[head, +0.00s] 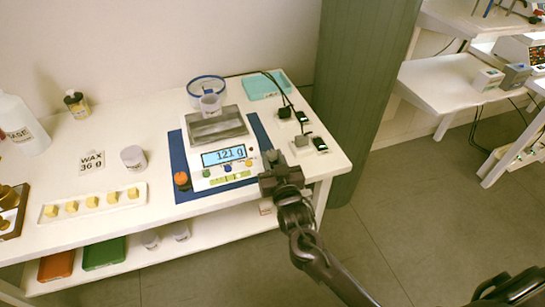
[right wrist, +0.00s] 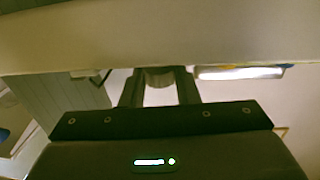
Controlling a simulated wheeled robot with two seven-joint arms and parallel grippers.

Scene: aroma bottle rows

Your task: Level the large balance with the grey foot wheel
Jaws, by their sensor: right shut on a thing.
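The grey foot wheel (head: 272,156) at the front right is mostly hidden behind my right gripper (head: 279,165). In the right wrist view the fingers are shut on the grey wheel (right wrist: 160,78). My left gripper is not in view.
Black adapters with cables (head: 302,117) and a grey block (head: 301,140) lie right of the balance. A tray of yellow cubes (head: 92,204), a white jar (head: 133,158) and a wax card (head: 91,162) are to the left. Floor is free right of the table.

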